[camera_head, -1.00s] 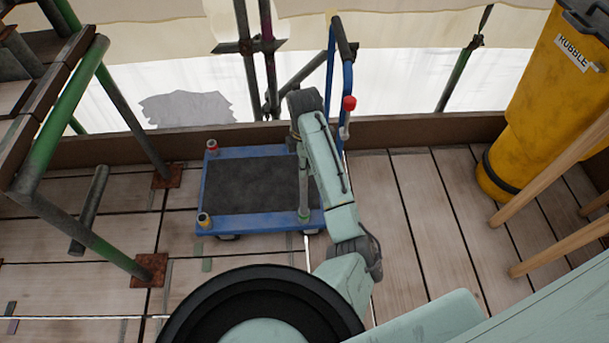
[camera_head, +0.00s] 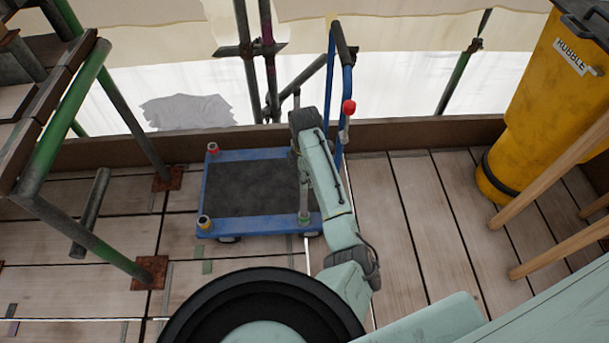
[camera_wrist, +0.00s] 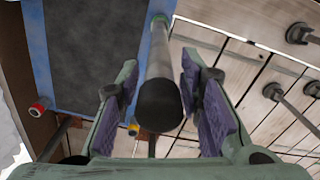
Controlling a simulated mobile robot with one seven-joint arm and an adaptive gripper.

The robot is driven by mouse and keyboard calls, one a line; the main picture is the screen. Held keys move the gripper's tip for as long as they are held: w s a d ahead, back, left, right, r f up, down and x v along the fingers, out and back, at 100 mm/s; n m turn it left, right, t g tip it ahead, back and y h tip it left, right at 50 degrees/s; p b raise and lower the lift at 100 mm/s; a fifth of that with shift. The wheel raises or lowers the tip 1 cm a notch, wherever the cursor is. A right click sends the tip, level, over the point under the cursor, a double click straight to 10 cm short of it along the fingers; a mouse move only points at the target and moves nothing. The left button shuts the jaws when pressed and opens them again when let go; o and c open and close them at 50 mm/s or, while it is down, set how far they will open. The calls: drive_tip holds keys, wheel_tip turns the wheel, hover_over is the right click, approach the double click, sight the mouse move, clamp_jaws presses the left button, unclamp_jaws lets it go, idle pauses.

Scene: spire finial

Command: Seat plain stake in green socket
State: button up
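The plain stake (camera_head: 303,185) is a grey rod standing upright on the near right corner of the blue trolley (camera_head: 262,229). Its foot is at the green socket (camera_head: 303,217); how deep it sits inside I cannot tell. In the wrist view the stake (camera_wrist: 160,75) runs from the green-ringed socket (camera_wrist: 160,20) towards the camera. Its dark round end lies between the two purple-padded fingers of my gripper (camera_wrist: 165,108). The fingers are spread, with a gap on both sides of the stake. In the head view my arm hides the gripper.
The trolley also has a red socket (camera_head: 212,148) and a yellow socket (camera_head: 204,222) on its left corners. Green scaffold tubes (camera_head: 62,110) stand left; a yellow rubble chute (camera_head: 545,105) is right.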

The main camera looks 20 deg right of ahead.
drive_tip(key=shift+o, duration=0.5)
wheel_tip(320, 180, up, 12)
drive_tip(key=shift+r+p, duration=0.2)
drive_tip(key=shift+p, duration=0.8)
